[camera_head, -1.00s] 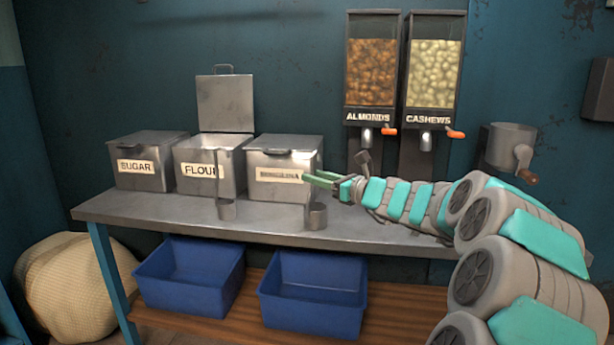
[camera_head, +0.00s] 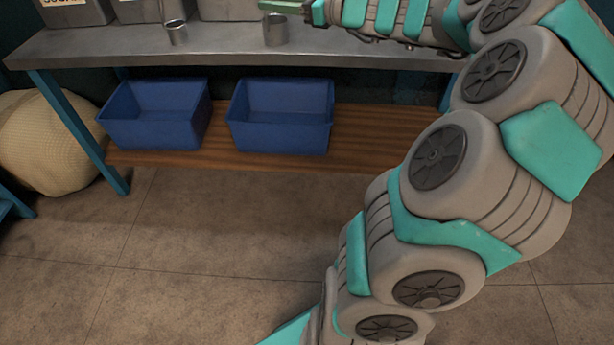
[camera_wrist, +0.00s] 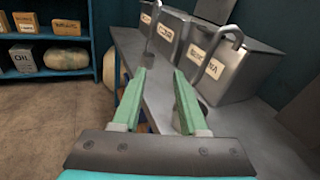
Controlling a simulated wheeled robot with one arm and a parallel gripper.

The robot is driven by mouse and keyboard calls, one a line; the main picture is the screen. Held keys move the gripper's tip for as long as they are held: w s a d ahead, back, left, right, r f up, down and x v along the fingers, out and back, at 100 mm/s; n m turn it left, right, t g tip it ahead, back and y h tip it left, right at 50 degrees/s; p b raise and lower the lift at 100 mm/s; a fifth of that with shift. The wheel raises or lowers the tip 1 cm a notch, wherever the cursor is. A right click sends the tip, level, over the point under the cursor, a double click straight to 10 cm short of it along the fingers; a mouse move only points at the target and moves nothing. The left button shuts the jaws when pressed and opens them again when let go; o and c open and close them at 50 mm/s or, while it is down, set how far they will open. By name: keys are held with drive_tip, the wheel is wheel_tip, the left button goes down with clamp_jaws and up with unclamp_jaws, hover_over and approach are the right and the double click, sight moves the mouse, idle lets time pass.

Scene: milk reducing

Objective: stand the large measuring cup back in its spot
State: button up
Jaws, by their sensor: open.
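Two metal measuring cups with tall upright handles stand on the bench. The right one (camera_head: 276,31) looks a little larger than the left one (camera_head: 177,34). My gripper (camera_head: 264,6) is at the top edge of the head view, just above and behind the right cup. In the wrist view my gripper (camera_wrist: 160,71) is open, with nothing between its green fingers. The near cup's hooked handle (camera_wrist: 228,48) rises to the right of the right finger, which partly hides its body. The far cup (camera_wrist: 148,60) shows beyond the left fingertip.
The metal bench (camera_head: 120,46) carries the labelled bins (camera_wrist: 225,70) along its back. Two blue crates (camera_head: 281,133) sit on the lower wooden shelf. A pale sack (camera_head: 45,140) lies at left. In the wrist view, a blue shelf (camera_wrist: 20,72) stands at far left.

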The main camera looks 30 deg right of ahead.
drive_tip(key=s+a+f+n+g+y, duration=0.1)
drive_tip(key=s+a+f+n+g, duration=0.2)
drive_tip(key=a, duration=0.4)
drive_tip(key=s+a+f+n+g+y, duration=0.15)
drive_tip(key=a+n, duration=0.25)
drive_tip(key=a, duration=0.4)
drive_tip(key=s+a+f+n+g+h, duration=0.1)
drive_tip(key=s+a+f+n+g, duration=0.4)
drive_tip(key=s, duration=0.3)
drive_tip(key=s+a+f+n+g+h, duration=0.2)
drive_tip(key=s+a+f+n+g, duration=0.15)
drive_tip(key=s+a+n, duration=0.35)
drive_tip(key=s+d+f+n+g+h, duration=0.1)
drive_tip(key=s+d+f+n+h, duration=0.3)
drive_tip(key=s, duration=0.6)
drive_tip(key=s+d+f+n+g+h, duration=0.2)
drive_tip(key=s+d+f+n+h, duration=0.2)
drive_tip(key=s, duration=0.6)
drive_tip(key=shift+s+d+f+n+g, duration=0.3)
drive_tip(key=shift+d+f+n, duration=0.25)
drive_tip(key=shift+d+n, duration=0.3)
